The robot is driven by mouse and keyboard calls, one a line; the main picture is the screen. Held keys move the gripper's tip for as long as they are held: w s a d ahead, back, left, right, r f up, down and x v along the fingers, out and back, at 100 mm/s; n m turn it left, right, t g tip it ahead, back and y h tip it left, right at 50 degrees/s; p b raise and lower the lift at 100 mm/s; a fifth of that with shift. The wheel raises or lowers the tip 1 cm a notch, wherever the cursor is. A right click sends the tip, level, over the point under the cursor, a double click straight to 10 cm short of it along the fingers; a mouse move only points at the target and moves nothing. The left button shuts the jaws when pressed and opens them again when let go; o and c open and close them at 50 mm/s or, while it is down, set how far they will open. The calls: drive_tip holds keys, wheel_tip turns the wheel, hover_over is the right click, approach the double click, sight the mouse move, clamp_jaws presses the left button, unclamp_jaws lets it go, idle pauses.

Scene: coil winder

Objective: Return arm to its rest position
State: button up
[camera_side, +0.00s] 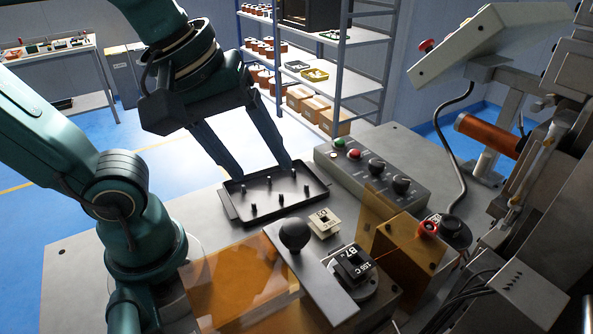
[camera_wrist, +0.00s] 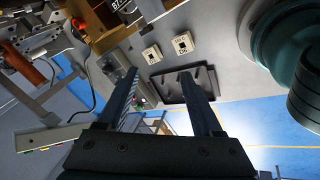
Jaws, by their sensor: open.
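My gripper (camera_side: 262,170) hangs over the table with its two long fingers spread wide and nothing between them. The fingers also show apart in the wrist view (camera_wrist: 158,73). Below and close to the fingertips is a black tray (camera_side: 230,208) with several upright pegs; it lies partly behind a finger in the wrist view (camera_wrist: 170,92). I cannot tell whether the tips touch the tray. A cream square part (camera_side: 324,223) lies on the table in front of the tray. The wrist view shows two such cream parts (camera_wrist: 152,53).
A control box (camera_side: 365,175) with buttons and knobs stands right of the tray. A ball-knob lever (camera_side: 294,236), a black labelled part (camera_side: 354,264) and amber panels (camera_side: 240,280) are in front. The winder machine (camera_side: 540,200) fills the right. Shelves (camera_side: 330,90) stand behind.

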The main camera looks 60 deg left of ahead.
drive_tip(key=f+m, duration=0.1)
drive_tip(key=m, duration=0.2)
drive_tip(key=a+f+m, duration=0.1)
drive_tip(key=m, duration=0.3)
drive_tip(key=a+f+m+t, duration=0.1)
drive_tip(key=f+m, duration=0.1)
drive_tip(key=m, duration=0.2)
drive_tip(key=shift+w, duration=0.25)
